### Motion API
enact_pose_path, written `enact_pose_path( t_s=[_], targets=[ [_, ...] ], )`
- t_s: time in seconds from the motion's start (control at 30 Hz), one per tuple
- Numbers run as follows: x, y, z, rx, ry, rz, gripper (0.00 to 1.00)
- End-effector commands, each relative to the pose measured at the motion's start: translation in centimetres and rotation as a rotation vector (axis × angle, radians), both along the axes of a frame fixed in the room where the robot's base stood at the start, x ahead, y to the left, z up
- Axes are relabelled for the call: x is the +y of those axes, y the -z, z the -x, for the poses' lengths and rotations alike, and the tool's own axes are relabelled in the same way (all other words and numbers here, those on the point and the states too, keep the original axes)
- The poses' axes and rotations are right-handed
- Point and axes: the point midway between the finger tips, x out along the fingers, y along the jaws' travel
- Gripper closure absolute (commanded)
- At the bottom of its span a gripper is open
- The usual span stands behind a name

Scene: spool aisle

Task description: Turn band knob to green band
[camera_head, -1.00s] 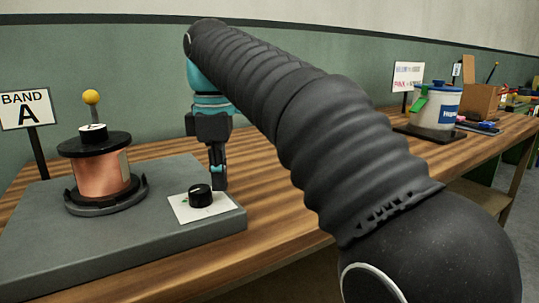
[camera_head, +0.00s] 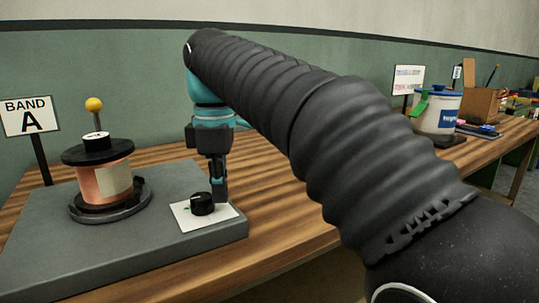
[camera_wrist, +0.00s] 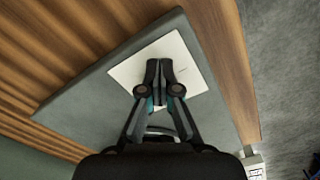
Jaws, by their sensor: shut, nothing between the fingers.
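The black band knob (camera_head: 202,204) stands on a white plate (camera_head: 181,215) at the front right of a grey base (camera_head: 110,255). A small green mark (camera_head: 187,209) shows on the plate left of the knob. My gripper (camera_head: 219,196) points down right beside and behind the knob, its fingers shut and empty; I cannot tell if they touch it. In the wrist view my gripper (camera_wrist: 160,66) is over the white plate (camera_wrist: 190,48), and the knob is hidden behind the fingers. A copper spool (camera_head: 98,183) with a pale label sits on the base at left.
A BAND A sign (camera_head: 31,117) and a yellow ball on a rod (camera_head: 94,104) stand at left. A white and blue tub (camera_head: 436,112) and a cardboard box (camera_head: 480,103) are far right. The wooden table (camera_head: 275,195) is clear right of the base.

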Motion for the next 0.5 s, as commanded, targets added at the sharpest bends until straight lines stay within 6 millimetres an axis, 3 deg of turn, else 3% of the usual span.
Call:
enact_pose_path(
  t_s=[0.5],
  targets=[
    [0.2,-0.1,1.3,0.001,-0.002,0.001,1.0]
  ],
)
